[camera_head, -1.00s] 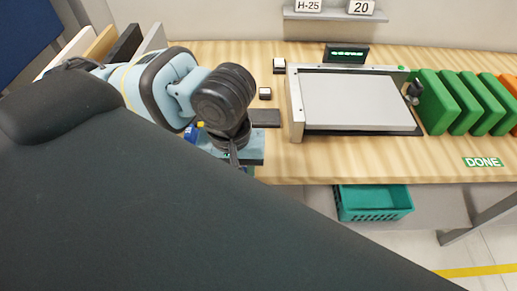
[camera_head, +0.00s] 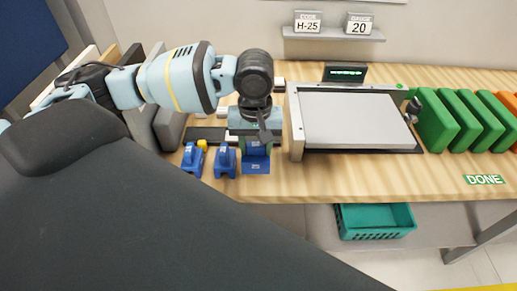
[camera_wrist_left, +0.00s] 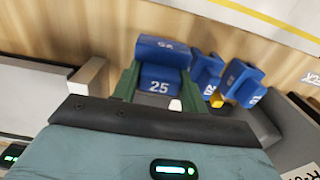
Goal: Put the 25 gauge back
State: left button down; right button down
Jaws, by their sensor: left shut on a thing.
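The 25 gauge (camera_wrist_left: 160,80) is a blue block with a white "25" on its face. My left gripper (camera_wrist_left: 158,90) has its green fingers on either side of it and is shut on it. In the head view the gauge (camera_head: 256,166) shows below my left gripper (camera_head: 255,147), near the table's front edge. I cannot tell whether it touches the table. Two other blue gauges stand to its left in the head view, the nearer (camera_head: 225,162) and the farther (camera_head: 193,159). My right gripper is not in view.
A grey panel (camera_head: 350,118) lies in a metal frame to the right. Green blocks (camera_head: 436,122) stand beyond it. A teal basket (camera_head: 375,222) sits below the table edge. A "DONE" label (camera_head: 484,180) marks clear tabletop.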

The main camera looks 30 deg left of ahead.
aim_at(258, 150)
pick_arm(q)
jog(key=shift+w+a, duration=0.2)
jog(key=shift+w, duration=0.8)
jog(key=shift+f, duration=0.2)
jog(key=shift+f, duration=1.65)
jog(key=shift+s+f, duration=0.1)
jog(key=c, duration=0.8)
grip_release()
jog(key=shift+o, duration=0.2)
notch_tip(258, 150, up, 12)
